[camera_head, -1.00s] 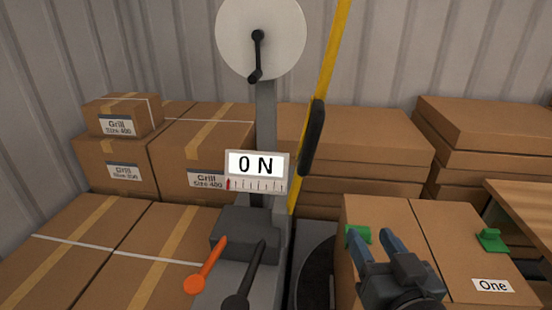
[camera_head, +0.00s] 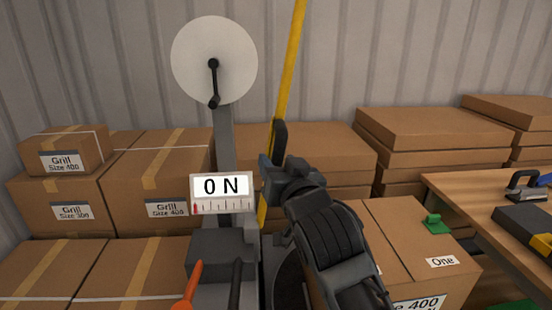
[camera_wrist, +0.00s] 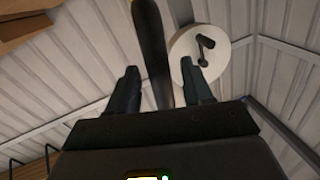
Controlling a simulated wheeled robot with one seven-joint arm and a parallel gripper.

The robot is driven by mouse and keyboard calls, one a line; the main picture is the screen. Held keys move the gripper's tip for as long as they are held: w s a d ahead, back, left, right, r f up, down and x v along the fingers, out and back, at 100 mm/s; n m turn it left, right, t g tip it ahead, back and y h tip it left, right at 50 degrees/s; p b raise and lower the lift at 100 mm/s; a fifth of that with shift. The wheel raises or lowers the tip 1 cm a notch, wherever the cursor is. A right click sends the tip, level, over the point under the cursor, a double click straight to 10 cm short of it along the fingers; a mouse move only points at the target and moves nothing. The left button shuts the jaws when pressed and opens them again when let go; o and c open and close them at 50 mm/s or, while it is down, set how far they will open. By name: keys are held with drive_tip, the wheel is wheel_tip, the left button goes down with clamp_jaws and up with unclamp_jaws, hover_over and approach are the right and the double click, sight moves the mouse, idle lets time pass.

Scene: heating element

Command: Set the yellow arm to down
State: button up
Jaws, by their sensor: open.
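The yellow arm (camera_head: 287,62) stands nearly upright beside the machine's grey post, leaning slightly right at the top. Its black grip (camera_head: 280,141) is partly hidden behind my gripper (camera_head: 268,167) in the head view. In the wrist view the black grip (camera_wrist: 152,45) runs between the two fingers of my gripper (camera_wrist: 160,88), with the fingers apart on either side. I cannot tell whether either finger touches it.
A white disc with a black crank (camera_head: 213,62) tops the post. An orange lever (camera_head: 189,286) and a black lever (camera_head: 236,283) stand below. Cardboard boxes (camera_head: 420,135) surround it; a wooden table (camera_head: 470,205) is at right.

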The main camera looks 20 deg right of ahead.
drive_tip(key=shift+w+d, duration=0.1)
drive_tip(key=shift+w, duration=0.65)
drive_tip(key=shift+c, duration=0.4)
clamp_jaws()
